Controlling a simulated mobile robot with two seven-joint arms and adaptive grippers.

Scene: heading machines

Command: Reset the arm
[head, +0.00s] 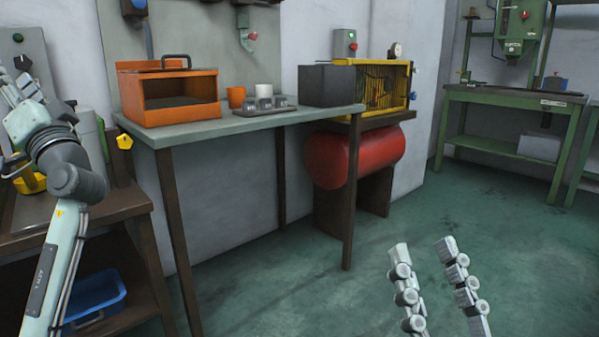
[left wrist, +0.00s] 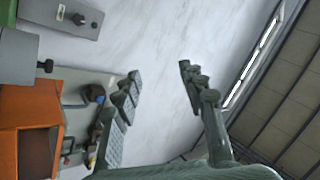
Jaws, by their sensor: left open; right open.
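My left arm (head: 65,205) rises along the left edge of the head view, bent upward at the wrist. Its gripper (head: 12,85) is only partly in the picture there, beside the wall at upper left. In the left wrist view the left gripper (left wrist: 159,74) has its two fingers wide apart, with nothing between them. My right gripper (head: 423,249) shows at the bottom right of the head view, over the green floor. Its fingers are apart and empty. The rest of the right arm is out of view.
A grey table (head: 230,128) carries an orange box (head: 170,112), an orange cup (head: 236,97), a small tray (head: 265,112) and a dark box (head: 327,86). A red tank (head: 355,156) is beyond it. A brown bench (head: 105,208) stands left. The floor at right is clear.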

